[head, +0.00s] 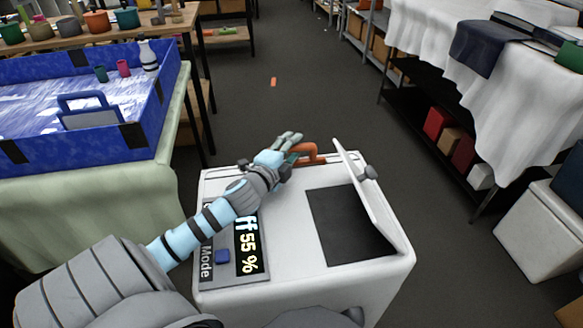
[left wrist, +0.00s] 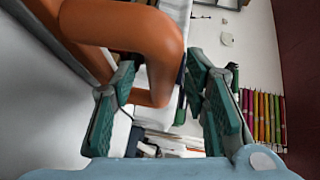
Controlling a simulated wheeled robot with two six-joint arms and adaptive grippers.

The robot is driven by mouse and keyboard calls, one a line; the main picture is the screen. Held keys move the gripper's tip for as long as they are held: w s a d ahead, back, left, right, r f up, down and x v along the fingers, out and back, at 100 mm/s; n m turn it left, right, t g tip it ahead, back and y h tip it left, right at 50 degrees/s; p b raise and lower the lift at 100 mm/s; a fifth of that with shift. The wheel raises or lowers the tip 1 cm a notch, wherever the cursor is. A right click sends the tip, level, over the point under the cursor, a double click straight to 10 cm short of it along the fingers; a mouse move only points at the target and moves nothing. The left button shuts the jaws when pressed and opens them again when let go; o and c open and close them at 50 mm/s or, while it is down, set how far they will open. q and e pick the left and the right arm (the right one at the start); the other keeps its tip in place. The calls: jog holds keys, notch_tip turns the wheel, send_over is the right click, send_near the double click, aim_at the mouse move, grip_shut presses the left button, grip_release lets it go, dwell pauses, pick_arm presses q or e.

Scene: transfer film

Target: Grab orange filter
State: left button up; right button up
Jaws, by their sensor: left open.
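The orange filter (head: 306,152) shows as a curved orange handle at the back edge of the white machine (head: 292,235). In the left wrist view the orange handle (left wrist: 155,38) is large and reaches down between the fingers. My left gripper (head: 290,142) is at the machine's back edge, just left of the handle, and partly covers it. In the left wrist view my left gripper (left wrist: 160,95) is open, with green finger pads on either side of the handle's bend. I cannot tell whether a pad touches it. The filter's lower part is hidden. My right gripper is not in view.
The machine's raised white lid (head: 367,190) stands right of the handle, beside a dark panel (head: 348,226). A display panel (head: 247,245) reads 55 %. A blue-walled bin (head: 150,95) stands on a table at left. Draped tables line the right.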

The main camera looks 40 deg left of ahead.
pick_arm(q)
grip_shut()
dwell(0.5)
